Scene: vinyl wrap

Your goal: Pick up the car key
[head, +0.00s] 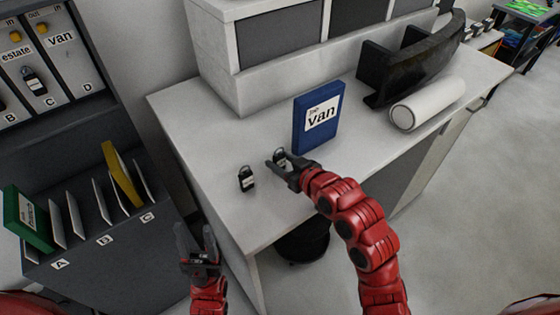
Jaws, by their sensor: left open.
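A black car key (246,180) with a ring and a pale label is on the white desk. A second similar key (280,156) is at the fingertips of my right gripper (281,164), just to the right of the first. The fingers partly cover this second key, and I cannot tell whether they grip it or are only around it. My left gripper (194,243) is open and empty, low in front of the desk's left end, apart from both keys. A third key (35,83) hangs on the board at the left.
A blue "van" binder (318,118) stands on the desk (205,150) behind the keys. A white roll (427,104) and a dark curved piece (415,60) are further right. A sorter (85,240) with a green folder (27,218) stands at the left.

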